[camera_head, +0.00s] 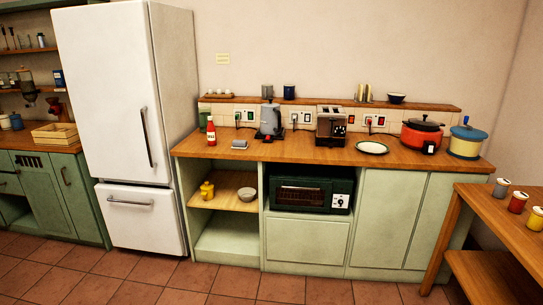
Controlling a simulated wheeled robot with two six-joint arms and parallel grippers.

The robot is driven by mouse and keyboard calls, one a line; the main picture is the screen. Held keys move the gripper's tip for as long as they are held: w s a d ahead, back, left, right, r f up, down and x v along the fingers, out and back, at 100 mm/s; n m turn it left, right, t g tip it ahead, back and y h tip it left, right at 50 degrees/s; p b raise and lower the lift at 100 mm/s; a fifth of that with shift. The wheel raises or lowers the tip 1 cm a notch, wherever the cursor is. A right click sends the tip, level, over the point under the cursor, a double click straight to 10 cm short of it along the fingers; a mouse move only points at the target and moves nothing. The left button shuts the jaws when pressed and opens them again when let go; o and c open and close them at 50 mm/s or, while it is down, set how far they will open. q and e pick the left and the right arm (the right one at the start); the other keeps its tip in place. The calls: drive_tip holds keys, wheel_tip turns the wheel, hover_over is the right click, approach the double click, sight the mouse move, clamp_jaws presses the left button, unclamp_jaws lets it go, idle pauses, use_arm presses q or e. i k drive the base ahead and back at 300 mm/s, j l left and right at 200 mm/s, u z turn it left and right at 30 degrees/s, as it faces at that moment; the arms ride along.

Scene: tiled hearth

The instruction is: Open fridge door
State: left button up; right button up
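A tall white fridge (113,99) stands left of the middle, between the green cabinets. Its large upper door looks shut, with a long dark vertical handle (148,137) on the right side of that door. Below it is a white lower drawer (141,216) with a dark horizontal handle (130,202), and it looks shut too. Neither of my grippers shows in the head view, so I cannot see whether they are open or shut.
A wooden counter (280,153) over green cabinets runs right of the fridge, bearing a red bottle (211,131), kettle (271,121), toaster (331,126) and red cooker (421,134). A wooden table (492,222) stands front right. The tiled floor (190,282) before the fridge is clear.

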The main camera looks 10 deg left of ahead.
sight(105, 51)
drive_tip(key=i+u, duration=0.2)
drive_tip(key=i, duration=0.3)
drive_tip(key=i+l+u, duration=0.2)
drive_tip(key=i, duration=0.3)
drive_tip(key=i+l+u, duration=0.1)
drive_tip(key=i+u, duration=0.15)
drive_tip(key=i, duration=0.25)
drive_tip(key=i+j+u, duration=0.15)
drive_tip(key=u, duration=0.25)
drive_tip(key=i+u, duration=0.25)
drive_tip(key=u, duration=0.15)
drive_tip(key=i+j+u, duration=0.1)
drive_tip(key=u, duration=0.35)
drive_tip(key=i+l+u, duration=0.1)
drive_tip(key=i+u, duration=0.3)
drive_tip(key=i+l+u, duration=0.1)
drive_tip(key=u, duration=0.3)
drive_tip(key=i+j+u, duration=0.1)
drive_tip(key=i+j, duration=0.15)
drive_tip(key=i, duration=0.3)
drive_tip(key=i+j+u, duration=0.15)
drive_tip(key=i, duration=0.4)
